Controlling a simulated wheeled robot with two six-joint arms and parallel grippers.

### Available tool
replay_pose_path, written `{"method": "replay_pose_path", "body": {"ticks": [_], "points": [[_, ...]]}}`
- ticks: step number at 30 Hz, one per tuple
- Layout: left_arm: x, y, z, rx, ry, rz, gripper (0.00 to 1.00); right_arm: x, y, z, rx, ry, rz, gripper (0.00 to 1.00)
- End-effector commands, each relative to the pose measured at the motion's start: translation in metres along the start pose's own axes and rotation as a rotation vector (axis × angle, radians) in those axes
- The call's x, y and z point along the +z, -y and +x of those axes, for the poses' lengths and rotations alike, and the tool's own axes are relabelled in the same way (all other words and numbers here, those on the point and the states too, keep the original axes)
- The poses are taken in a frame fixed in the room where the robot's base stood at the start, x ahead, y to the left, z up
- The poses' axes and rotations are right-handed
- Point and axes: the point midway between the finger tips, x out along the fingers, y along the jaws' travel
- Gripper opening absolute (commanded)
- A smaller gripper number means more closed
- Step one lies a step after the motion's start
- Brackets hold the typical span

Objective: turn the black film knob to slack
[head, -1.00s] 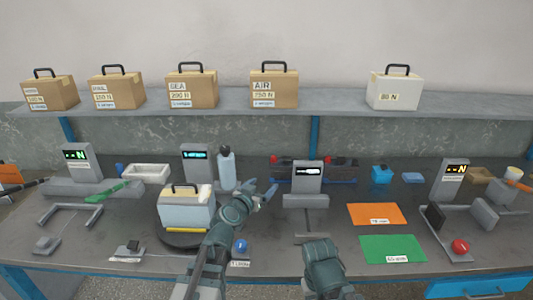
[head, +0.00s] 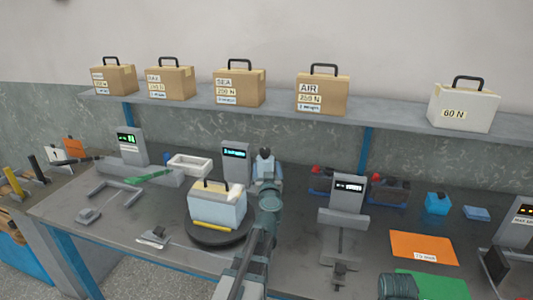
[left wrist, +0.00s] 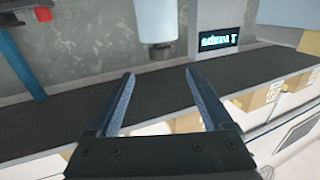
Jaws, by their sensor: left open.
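My left gripper (head: 266,168) reaches up beside the turntable, in front of the pale blue film roll (head: 277,171). In the left wrist view the open, empty jaws (left wrist: 158,88) point towards the roll (left wrist: 155,22), with a gap between them. A small dark shape shows at the roll's top in the head view; I cannot tell whether it is the black knob or part of my gripper. The turntable (head: 220,240) carries a pale blue case (head: 217,207).
A grey display post (head: 235,162) stands behind the turntable; its screen also shows upside down in the left wrist view (left wrist: 220,41). A shelf (head: 270,113) with several boxes runs above the bench. A grey stand (head: 346,210) is to the right.

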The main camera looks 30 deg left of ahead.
Motion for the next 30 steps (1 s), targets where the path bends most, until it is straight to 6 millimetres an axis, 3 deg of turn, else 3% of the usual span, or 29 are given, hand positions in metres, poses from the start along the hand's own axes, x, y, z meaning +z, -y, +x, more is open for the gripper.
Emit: {"method": "replay_pose_path", "body": {"ticks": [16,21,29,30], "points": [[0.0,-0.001,0.106,0.0,0.0,0.0,0.84,0.0,0.0,0.0,0.0,0.0,0.0,0.5],[0.0,0.0,0.119,0.0,0.0,0.0,0.84,0.0,0.0,0.0,0.0,0.0,0.0,0.5],[0.0,0.0,0.119,0.001,0.0,0.0,0.84,0.0,0.0,0.0,0.0,0.0,0.0,0.5],[0.0,0.0,0.119,0.001,0.0,0.0,0.77,0.0,0.0,0.0,0.0,0.0,0.0,0.5]]}}
